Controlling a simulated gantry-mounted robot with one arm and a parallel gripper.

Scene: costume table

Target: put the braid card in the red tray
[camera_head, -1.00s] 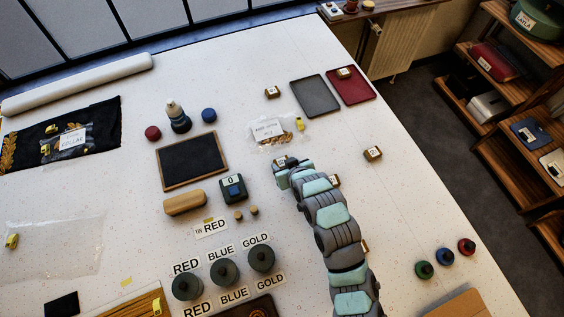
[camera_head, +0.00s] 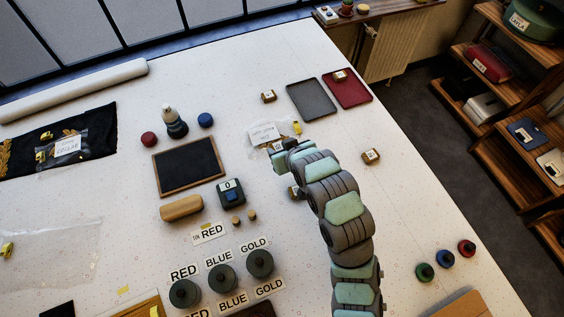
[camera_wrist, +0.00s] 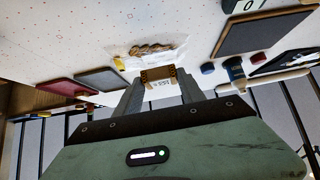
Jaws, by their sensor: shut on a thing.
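My gripper (camera_wrist: 159,88) is shut on a small brown card with gold ends and a white label (camera_wrist: 158,78), which I take as the braid card; the label is too small to read surely. In the head view my gripper (camera_head: 281,158) is over the table just below the clear bag, and the held card cannot be made out there. The red tray (camera_head: 357,94) lies at the far right table edge, apart from my gripper. A small labelled card (camera_head: 340,75) sits in its upper left part. The red tray also shows at left in the wrist view (camera_wrist: 66,87).
A grey tray (camera_head: 313,98) lies left of the red tray. A labelled clear bag (camera_head: 265,135) lies between my gripper and the trays. Similar cards lie on the table, one left of the grey tray (camera_head: 268,96), one at right (camera_head: 371,156), one beside my arm (camera_head: 295,192).

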